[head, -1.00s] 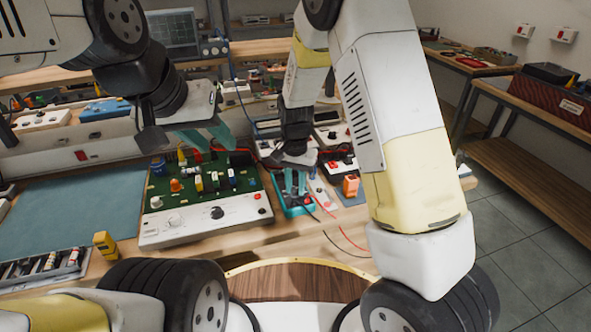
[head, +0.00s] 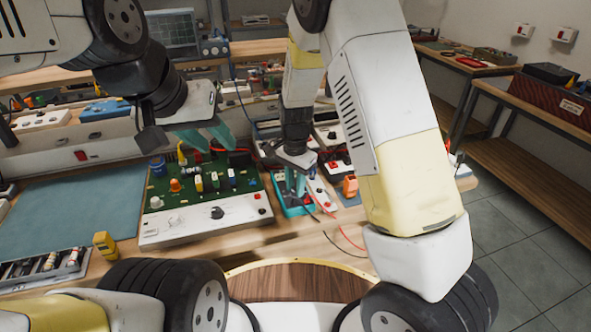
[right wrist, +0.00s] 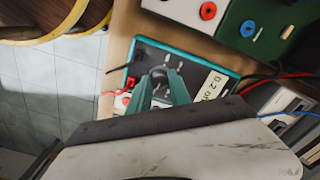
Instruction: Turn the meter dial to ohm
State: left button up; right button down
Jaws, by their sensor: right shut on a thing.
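The meter (head: 288,208) is a teal-edged box with a dark face on the bench, right of the green circuit board. In the right wrist view the meter (right wrist: 196,56) shows a label reading about "0.2 o", partly hidden. My right gripper (head: 295,186) points down at the meter. In the right wrist view its teal fingers (right wrist: 160,84) are shut around the round dark dial (right wrist: 158,74), which they partly hide. My left gripper (head: 216,140) hangs above the back of the circuit board, its teal fingers apart and nothing between them.
The green circuit board (head: 158,186) with a white front panel (head: 190,222) stands left of the meter. Red and black leads (head: 345,240) run from the meter over the bench edge. An orange block (head: 350,186) stands to its right. A blue-green mat (head: 70,210) lies at left.

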aim_at(295, 189)
jog(key=c, duration=1.2)
grip_release()
notch_tip(295, 189, up, 8)
jog(key=shift+f, duration=0.2)
jog(key=shift+r, duration=0.15)
